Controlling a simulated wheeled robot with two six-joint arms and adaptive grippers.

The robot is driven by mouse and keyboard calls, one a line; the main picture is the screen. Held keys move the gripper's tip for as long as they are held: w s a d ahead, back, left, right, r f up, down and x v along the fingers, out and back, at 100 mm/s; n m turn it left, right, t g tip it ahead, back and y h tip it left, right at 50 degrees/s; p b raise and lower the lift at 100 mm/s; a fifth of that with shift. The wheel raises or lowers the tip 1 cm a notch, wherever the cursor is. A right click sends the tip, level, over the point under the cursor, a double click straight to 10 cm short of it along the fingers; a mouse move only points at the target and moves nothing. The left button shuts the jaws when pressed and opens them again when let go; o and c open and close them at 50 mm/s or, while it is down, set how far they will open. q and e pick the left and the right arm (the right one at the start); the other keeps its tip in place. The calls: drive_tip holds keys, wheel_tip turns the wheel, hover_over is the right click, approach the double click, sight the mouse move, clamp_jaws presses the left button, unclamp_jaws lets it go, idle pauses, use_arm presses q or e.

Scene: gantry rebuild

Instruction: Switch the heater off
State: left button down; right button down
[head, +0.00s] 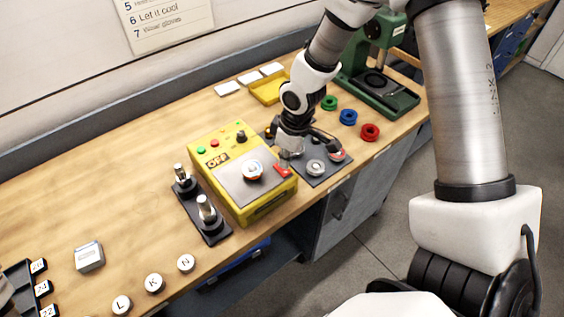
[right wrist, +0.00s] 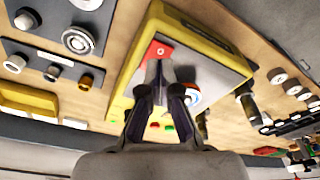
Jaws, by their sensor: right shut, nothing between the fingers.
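The heater (head: 259,207) is a yellow box with a grey top plate and a round disc with an orange-red ring. Its small display (head: 216,160) reads OFF. A red switch (head: 283,170) sits at its right front corner and also shows in the right wrist view (right wrist: 157,49). My right gripper (head: 287,154) is shut and empty, its tips close to the red switch; I cannot tell whether they touch it. In the right wrist view, the closed fingers (right wrist: 158,66) point at the switch.
A dark plate with round parts (head: 316,167) lies just right of the heater. A black stand with metal posts (head: 207,217) is on its left. A green press (head: 378,84) stands at the back right. Lettered discs (head: 155,283) lie near the front edge.

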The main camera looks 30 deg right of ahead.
sight(286, 172)
wheel_tip(286, 172, up, 5)
drive_tip(key=p, duration=0.4)
drive_tip(key=shift+f, duration=0.1)
drive_tip(key=shift+f, duration=0.1)
